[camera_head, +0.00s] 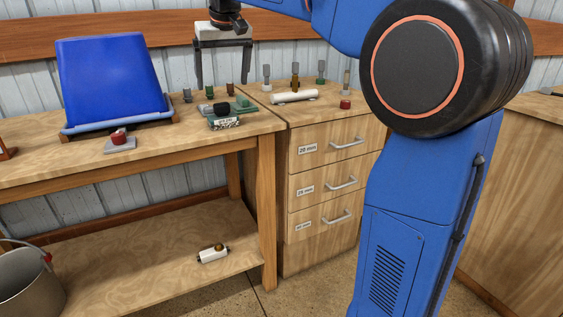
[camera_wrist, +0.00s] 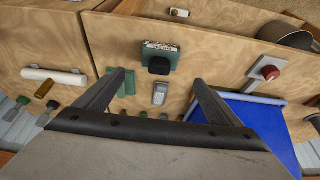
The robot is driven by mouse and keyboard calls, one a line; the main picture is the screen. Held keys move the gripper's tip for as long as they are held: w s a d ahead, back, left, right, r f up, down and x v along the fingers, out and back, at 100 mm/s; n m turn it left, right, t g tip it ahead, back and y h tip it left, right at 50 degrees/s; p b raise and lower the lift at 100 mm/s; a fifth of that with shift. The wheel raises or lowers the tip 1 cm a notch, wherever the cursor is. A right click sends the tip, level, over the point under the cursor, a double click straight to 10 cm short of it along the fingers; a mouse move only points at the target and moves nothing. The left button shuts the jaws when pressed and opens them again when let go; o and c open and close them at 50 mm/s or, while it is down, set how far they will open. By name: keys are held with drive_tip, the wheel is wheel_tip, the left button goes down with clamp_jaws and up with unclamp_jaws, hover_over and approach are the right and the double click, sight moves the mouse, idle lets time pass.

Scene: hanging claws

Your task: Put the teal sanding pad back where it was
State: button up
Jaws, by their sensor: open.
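A teal piece that looks like the sanding pad (camera_head: 245,107) lies on the workbench near its right end, beside a dark green box (camera_head: 224,123) with a speckled label. In the wrist view the teal piece (camera_wrist: 128,84) is partly hidden behind one finger. The box (camera_wrist: 162,52) shows there too, with a black block (camera_wrist: 159,66) on or against it. My gripper (camera_head: 223,82) hangs above and behind these things, fingers pointing down, open and empty. In the wrist view its fingertips (camera_wrist: 158,77) straddle the area of the black block and a grey piece (camera_wrist: 160,94).
A big blue bin (camera_head: 108,82) stands left on the bench, with a red-knobbed block (camera_head: 119,140) before it. Several small upright pieces line the back. A white roll (camera_head: 294,97) and a red piece (camera_head: 345,104) lie on the drawer cabinet (camera_head: 331,180). The bench's front middle is clear.

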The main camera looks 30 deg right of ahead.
drive_tip(key=s+d+f, duration=0.3)
drive_tip(key=s+f, duration=1.2)
drive_tip(key=s, duration=0.4)
drive_tip(key=s+d+f, duration=0.4)
drive_tip(key=s+f, duration=1.1)
drive_tip(key=s, duration=0.4)
drive_tip(key=shift+s+f, duration=0.15)
drive_tip(key=shift+s, duration=0.1)
